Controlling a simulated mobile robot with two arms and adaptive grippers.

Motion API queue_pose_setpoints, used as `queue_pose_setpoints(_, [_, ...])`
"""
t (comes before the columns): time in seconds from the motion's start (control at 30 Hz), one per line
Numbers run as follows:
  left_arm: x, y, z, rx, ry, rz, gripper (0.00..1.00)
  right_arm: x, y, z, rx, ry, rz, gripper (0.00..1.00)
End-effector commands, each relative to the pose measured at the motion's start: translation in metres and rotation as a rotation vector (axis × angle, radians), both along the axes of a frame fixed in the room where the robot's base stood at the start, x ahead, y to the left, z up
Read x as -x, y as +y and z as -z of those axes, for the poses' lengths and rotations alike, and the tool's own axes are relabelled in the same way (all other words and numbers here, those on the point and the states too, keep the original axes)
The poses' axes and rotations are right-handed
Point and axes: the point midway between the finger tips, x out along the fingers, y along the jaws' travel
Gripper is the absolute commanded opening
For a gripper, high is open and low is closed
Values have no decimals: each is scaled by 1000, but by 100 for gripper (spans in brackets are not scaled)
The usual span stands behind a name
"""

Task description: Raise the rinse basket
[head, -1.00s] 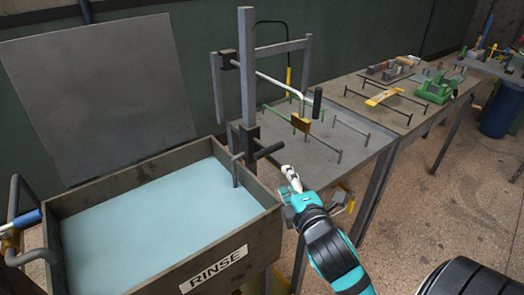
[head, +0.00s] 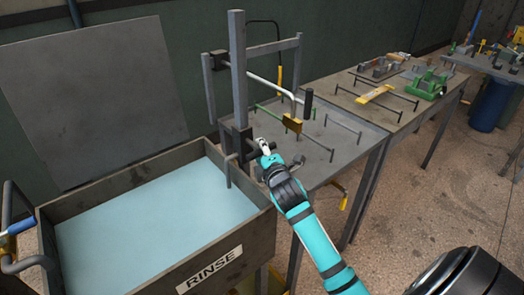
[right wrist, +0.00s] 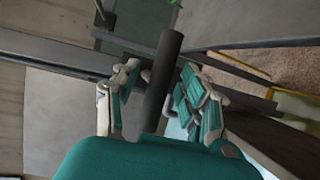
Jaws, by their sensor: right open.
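The rinse tank (head: 262,225) is an open box of pale blue liquid, with a RINSE label on its front. No basket shows in it. A grey post (head: 238,75) stands at its back right corner. A dark bracket on the post carries a short dark handle bar, which shows in the right wrist view (right wrist: 165,75); a thin rod (head: 228,172) hangs from there toward the liquid. My right gripper (head: 264,150) is at this handle. In the right wrist view my open fingers (right wrist: 163,95) are on either side of the bar. My left gripper is out of view.
A second lever with a dark grip (head: 308,103) rises above the grey table (head: 320,165) behind my right gripper. A grey panel (head: 90,105) stands behind the tank. A blue-gripped tube handle (head: 22,221) sits at the tank's left.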

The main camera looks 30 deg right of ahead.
Motion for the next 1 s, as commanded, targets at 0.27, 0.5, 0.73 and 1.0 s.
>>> queue_pose_setpoints(0.27, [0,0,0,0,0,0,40,-3,-1,1,-1,0,0,44])
queue_pose_setpoints(0.5, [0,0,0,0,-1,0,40,-3,-1,1,-1,0,0,19])
queue_pose_setpoints(0.73, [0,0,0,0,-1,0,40,-3,-1,2,-1,3,0,0])
queue_pose_setpoints(1.0, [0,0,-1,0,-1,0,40,-3,-1,3,0,6,0,0])
